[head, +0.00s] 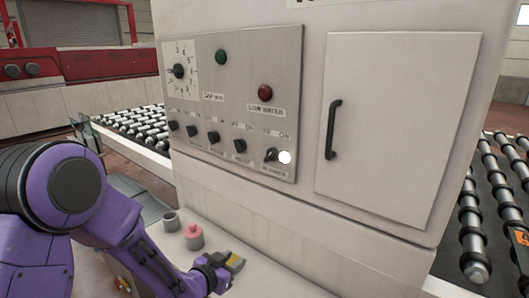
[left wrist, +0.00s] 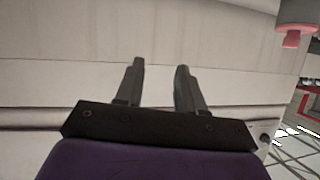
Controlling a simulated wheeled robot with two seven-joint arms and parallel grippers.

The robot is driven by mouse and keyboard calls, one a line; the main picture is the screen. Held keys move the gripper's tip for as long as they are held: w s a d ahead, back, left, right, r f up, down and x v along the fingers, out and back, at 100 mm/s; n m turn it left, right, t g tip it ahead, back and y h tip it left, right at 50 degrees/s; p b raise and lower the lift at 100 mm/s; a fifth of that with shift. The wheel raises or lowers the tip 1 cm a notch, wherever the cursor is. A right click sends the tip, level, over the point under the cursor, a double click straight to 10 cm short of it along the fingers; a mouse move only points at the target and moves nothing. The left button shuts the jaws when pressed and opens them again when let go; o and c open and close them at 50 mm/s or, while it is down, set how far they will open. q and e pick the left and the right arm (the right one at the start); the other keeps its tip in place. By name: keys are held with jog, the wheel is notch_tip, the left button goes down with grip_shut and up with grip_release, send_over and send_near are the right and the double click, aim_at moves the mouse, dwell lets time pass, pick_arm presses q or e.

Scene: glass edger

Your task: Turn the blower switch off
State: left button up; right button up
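The blower switch (head: 270,155) is a dark rotary knob at the lower right of the grey control panel (head: 240,75). A lit white lamp (head: 285,157) is beside it on the right, and a small label sits below. The exact angle of the knob is too small to read. My left gripper (head: 235,262) is below the panel, in front of the lower cabinet and well apart from the switch. In the left wrist view its two fingers (left wrist: 159,75) stand apart with nothing between them. My right gripper is in neither view.
Several similar knobs (head: 213,137) line up left of the blower switch. A cabinet door with a black handle (head: 333,129) is to the right. A pink button (head: 194,236) and a grey cylinder (head: 171,221) are on the lower ledge. Roller conveyors (head: 140,125) flank the cabinet.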

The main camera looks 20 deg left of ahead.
aim_at(266, 158)
pick_arm(q)
jog(key=w+d+r+m+t+h+p, duration=0.15)
jog(key=r+m, duration=0.25)
jog(key=r, duration=0.8)
jog(key=w+r+m+t+h+b, duration=0.1)
jog(key=w+r+m+t+h, duration=0.25)
jog(key=r, duration=0.85)
jog(key=shift+g+y, duration=0.5)
jog(key=x, duration=0.2)
jog(key=p+x, duration=0.1)
jog(key=x, duration=0.5)
jog(key=shift+w+d+r, duration=0.1)
jog(key=shift+w+r, duration=0.15)
jog(key=shift+w+d+p, duration=0.15)
jog(key=shift+w+p, duration=0.15)
jog(key=shift+w, duration=0.15)
grip_shut()
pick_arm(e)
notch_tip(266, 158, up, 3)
